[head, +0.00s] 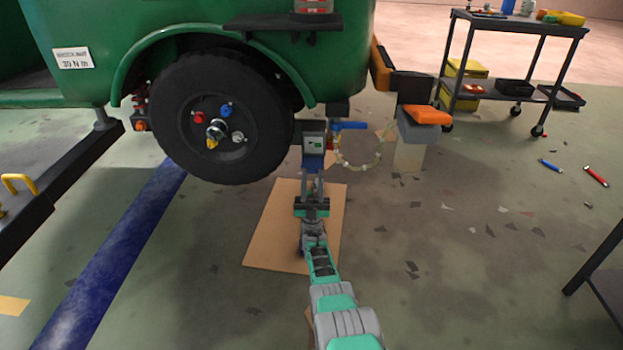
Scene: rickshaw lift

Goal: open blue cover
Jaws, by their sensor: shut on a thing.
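My gripper (312,172) is in the middle of the head view, reaching up from my arm at the bottom. Its fingers are shut on a small dark grey box (313,143) with a green and white face, low at the rear of the green vehicle. A blue piece (349,125), which looks like the blue cover, sticks out just right of the box's top. My gripper is below and left of it and does not visibly touch it. Whether the blue piece is joined to the box is too small to tell.
The green vehicle (330,60) and its black wheel (215,120) stand close at left. A pale looped hose (362,166) hangs right of the box. An orange-topped block (428,115) stands farther right. A cardboard sheet (265,235) lies below. A tool cart (510,25) is behind right.

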